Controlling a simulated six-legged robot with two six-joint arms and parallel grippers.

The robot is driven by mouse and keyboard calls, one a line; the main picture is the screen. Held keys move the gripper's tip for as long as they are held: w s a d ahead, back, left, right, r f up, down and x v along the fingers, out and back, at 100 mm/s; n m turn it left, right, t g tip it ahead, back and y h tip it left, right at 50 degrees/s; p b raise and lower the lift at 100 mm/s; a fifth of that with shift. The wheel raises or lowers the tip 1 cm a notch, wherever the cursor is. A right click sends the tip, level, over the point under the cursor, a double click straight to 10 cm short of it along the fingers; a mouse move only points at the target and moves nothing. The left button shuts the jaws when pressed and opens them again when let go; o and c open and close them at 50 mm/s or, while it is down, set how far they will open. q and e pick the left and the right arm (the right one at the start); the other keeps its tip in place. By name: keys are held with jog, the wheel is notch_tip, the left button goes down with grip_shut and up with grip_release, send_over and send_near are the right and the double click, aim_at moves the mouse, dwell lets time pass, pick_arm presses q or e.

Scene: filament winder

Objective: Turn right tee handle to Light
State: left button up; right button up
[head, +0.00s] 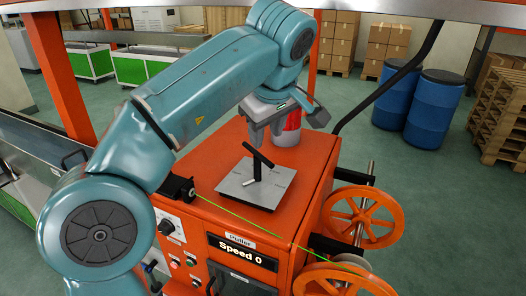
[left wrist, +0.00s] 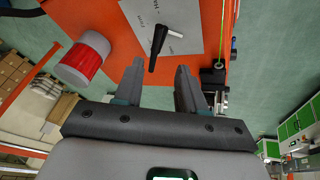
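A black tee handle (head: 258,160) with a pale pointer at its base stands upright on a grey square plate (head: 270,194) on top of the orange machine. In the left wrist view the tee handle (left wrist: 155,48) and the plate (left wrist: 186,38) lie beyond the fingertips. The plate's lettering is too small to read surely. My left gripper (head: 266,138) is just above and behind the handle, apart from it. In the left wrist view its fingers (left wrist: 160,66) are spread with nothing between them. No second tee handle shows. My right gripper is not in view.
A red-and-white cylinder (left wrist: 83,60) stands on the machine close beside my left gripper. A green filament line (head: 235,216) crosses the machine's front to orange wheels (head: 362,218) at right. A display reads "Speed 0" (head: 241,256). Blue barrels (head: 435,108) stand far off.

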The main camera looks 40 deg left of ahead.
aim_at(265, 158)
pick_arm(q)
jog(key=x, duration=0.3)
jog(key=w+x, duration=0.1)
jog(key=x, duration=0.2)
jog(key=shift+f, duration=0.2)
jog(key=shift+w+d+f, duration=0.1)
jog(key=shift+w+f, duration=0.1)
jog(key=shift+f, duration=0.15)
jog(key=shift+s+a+f, duration=0.25)
jog(key=shift+a+f, duration=0.25)
jog(key=shift+a, duration=0.05)
jog(key=shift+w+a+f, duration=0.1)
jog(key=shift+a+f, duration=0.1)
jog(key=shift+a, duration=0.1)
jog(key=shift+w, duration=0.2)
jog(key=shift+w+d, duration=0.15)
jog(key=shift+d, duration=0.4)
jog(key=shift+c, duration=1.3)
jog(key=shift+s+r, duration=0.1)
jog(key=shift+s, duration=0.1)
jog(key=c, duration=0.5)
jog(key=shift+s+a, duration=0.1)
jog(key=shift+a, duration=0.15)
jog(key=shift+d, duration=0.1)
